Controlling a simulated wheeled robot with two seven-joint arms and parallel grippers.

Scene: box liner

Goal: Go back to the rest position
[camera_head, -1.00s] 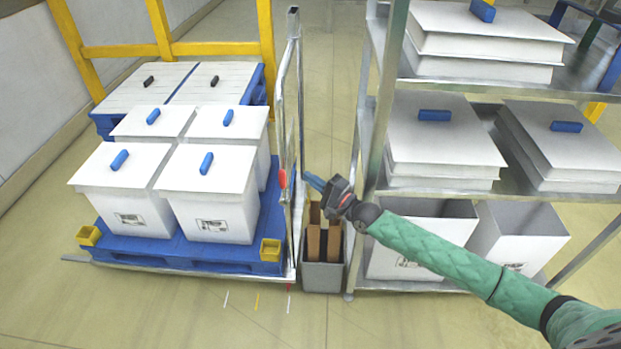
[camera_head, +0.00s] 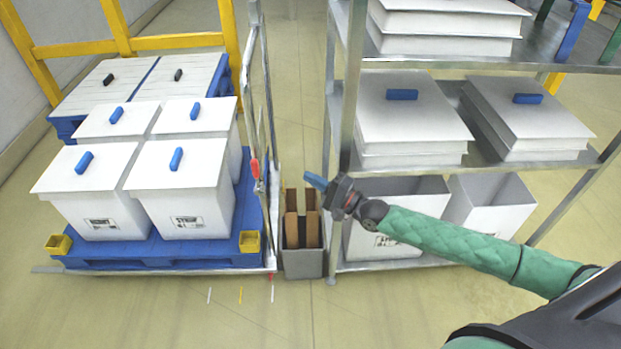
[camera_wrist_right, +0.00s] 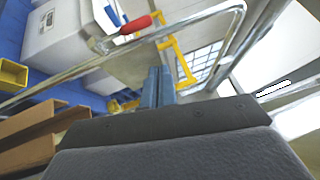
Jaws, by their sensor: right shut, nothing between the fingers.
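My right gripper (camera_head: 317,182) has blue fingertips and is shut with nothing in it. In the head view its green-sleeved arm comes in from the lower right, and the gripper is in front of the metal shelf's left post. It is above and a little right of the grey bin. In the right wrist view the blue fingers (camera_wrist_right: 158,88) lie close together beyond the dark gripper body. My left gripper is in neither view.
A metal shelf (camera_head: 346,120) with white boxes and lids stands at right. A grey bin (camera_head: 303,264) holds brown cardboard. The front floor is clear.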

